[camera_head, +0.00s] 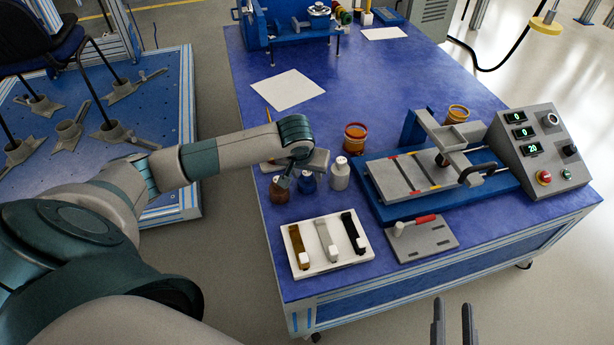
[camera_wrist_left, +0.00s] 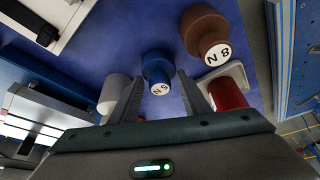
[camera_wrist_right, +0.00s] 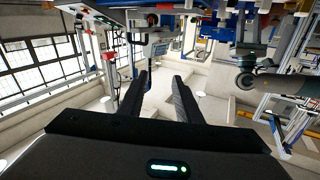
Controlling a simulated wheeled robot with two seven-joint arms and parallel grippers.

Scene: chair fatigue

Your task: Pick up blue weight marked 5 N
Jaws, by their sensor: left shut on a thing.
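The blue weight (camera_head: 307,183) stands among other weights near the left edge of the blue table. In the left wrist view the blue weight (camera_wrist_left: 156,66) shows its white face marked 5 N. My left gripper (camera_head: 291,178) is over the weights; in its wrist view the fingers (camera_wrist_left: 161,94) lie on either side of the blue weight, shut on it. The contact points are partly hidden. My right gripper (camera_head: 453,322) is open and empty, in front of the table; its wrist view shows the parted fingers (camera_wrist_right: 161,80) with nothing between them.
A brown weight (camera_head: 279,191) marked 8 N in the left wrist view (camera_wrist_left: 206,34) and a white weight (camera_head: 340,174) flank the blue one closely. A white sample tray (camera_head: 318,267), test machine (camera_head: 378,205) and control box (camera_head: 541,150) stand nearby.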

